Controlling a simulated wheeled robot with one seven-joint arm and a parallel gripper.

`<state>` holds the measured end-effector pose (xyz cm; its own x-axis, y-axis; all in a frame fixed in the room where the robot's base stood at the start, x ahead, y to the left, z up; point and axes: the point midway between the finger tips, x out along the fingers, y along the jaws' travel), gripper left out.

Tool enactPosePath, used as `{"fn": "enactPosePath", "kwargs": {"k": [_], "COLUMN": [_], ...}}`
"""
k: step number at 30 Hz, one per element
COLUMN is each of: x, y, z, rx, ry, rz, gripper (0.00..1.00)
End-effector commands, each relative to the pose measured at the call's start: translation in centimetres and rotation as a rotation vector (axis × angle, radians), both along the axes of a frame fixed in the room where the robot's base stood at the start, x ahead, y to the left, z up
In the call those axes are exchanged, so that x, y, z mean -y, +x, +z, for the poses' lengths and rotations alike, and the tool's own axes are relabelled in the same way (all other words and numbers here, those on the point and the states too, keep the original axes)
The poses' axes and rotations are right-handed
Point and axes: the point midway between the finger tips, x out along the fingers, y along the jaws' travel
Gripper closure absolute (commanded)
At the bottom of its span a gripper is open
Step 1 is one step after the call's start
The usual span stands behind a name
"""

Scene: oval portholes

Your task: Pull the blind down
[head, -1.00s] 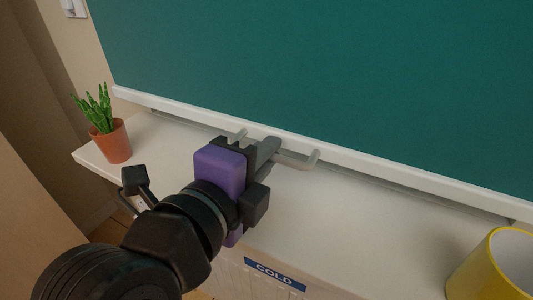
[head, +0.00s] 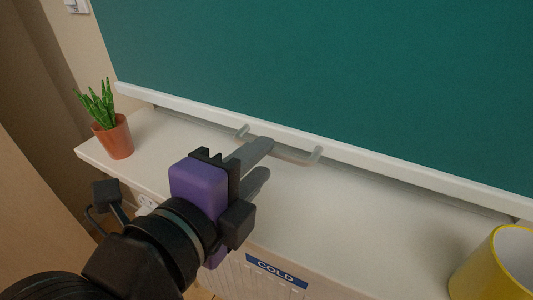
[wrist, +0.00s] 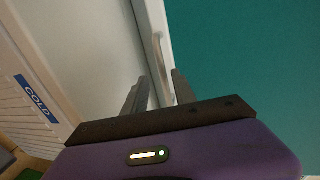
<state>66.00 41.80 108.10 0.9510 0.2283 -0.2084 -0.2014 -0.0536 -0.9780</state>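The dark green blind (head: 330,75) hangs with its white bottom bar (head: 400,169) low, just above the white sill. A pale handle (head: 292,158) projects from the bar. It also shows in the wrist view (wrist: 158,50), ahead of and partly between my fingers. My gripper (head: 268,158), purple and black, is open with its two grey fingers apart. In the head view the upper finger overlaps part of the handle. The fingers hold nothing; how far their tips are from the handle is hard to tell.
A potted plant (head: 113,136) stands on the sill (head: 335,212) at the left. A yellow cylindrical container (head: 492,270) stands at the lower right. A "COLD" label (head: 276,270) is on the ribbed front below the sill. The middle of the sill is clear.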

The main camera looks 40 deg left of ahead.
Motion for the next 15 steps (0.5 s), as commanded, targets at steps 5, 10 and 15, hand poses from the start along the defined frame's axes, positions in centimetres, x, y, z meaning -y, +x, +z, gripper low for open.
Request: {"fn": "enactPosePath", "kwargs": {"k": [5,10,15], "x": [0.6,0.9,1.0], "y": [-2.7,-3.9,-4.1], "z": [0.5,0.8,0.8], "rx": [0.0,-0.001,-0.002], "ry": [0.002,0.0,0.0], "rz": [0.003,0.001,0.0], "gripper": [0.67,0.67,0.67]}}
